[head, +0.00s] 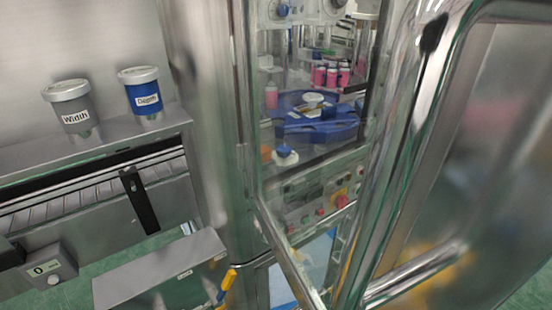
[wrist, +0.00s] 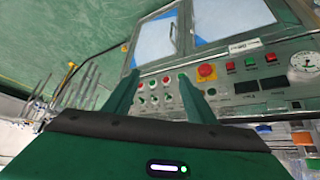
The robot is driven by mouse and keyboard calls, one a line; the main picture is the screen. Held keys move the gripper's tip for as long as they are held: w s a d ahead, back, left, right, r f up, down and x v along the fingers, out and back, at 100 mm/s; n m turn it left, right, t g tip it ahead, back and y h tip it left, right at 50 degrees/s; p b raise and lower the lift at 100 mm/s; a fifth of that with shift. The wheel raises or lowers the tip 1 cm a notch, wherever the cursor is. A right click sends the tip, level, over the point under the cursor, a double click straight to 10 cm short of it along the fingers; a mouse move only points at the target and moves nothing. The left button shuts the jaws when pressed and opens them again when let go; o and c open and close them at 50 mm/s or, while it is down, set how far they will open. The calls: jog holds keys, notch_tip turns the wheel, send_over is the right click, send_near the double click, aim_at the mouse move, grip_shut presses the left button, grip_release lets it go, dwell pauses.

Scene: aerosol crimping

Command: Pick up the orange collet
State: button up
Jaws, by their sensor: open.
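A small orange piece (head: 266,154), which looks like the orange collet, sits inside the machine behind the clear panel in the head view. I cannot make out the collet in the wrist view, and my gripper is not in the head view.
A metal-framed door (head: 395,150) stands in front of the machine on the right. A blue star wheel (head: 318,128) and several pink cans (head: 331,75) are inside. Grey "Width" (head: 73,107) and blue (head: 145,98) tubs stand on a steel ledge at left.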

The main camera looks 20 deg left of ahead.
jog(key=a+r+n+y, duration=0.1)
jog(key=a+n+y, duration=0.1)
jog(key=a, duration=1)
jog(key=a+r+n+t+y, duration=0.1)
jog(key=a+r+n+y, duration=0.1)
jog(key=a, duration=1.1)
jog(key=a+r+n+y, duration=0.1)
jog(key=a+n+y, duration=0.2)
jog(key=a, duration=0.9)
jog(key=shift+a+r+n+t+y, duration=0.2)
jog(key=shift+a+n+t+y, duration=0.15)
jog(key=shift+y, duration=0.65)
jog(key=shift+r+x, duration=0.15)
jog(key=shift+x, duration=1.4)
jog(key=shift+r+x, duration=0.15)
jog(key=shift+x, duration=1.4)
jog(key=shift+w, duration=0.2)
jog(key=c, duration=1.2)
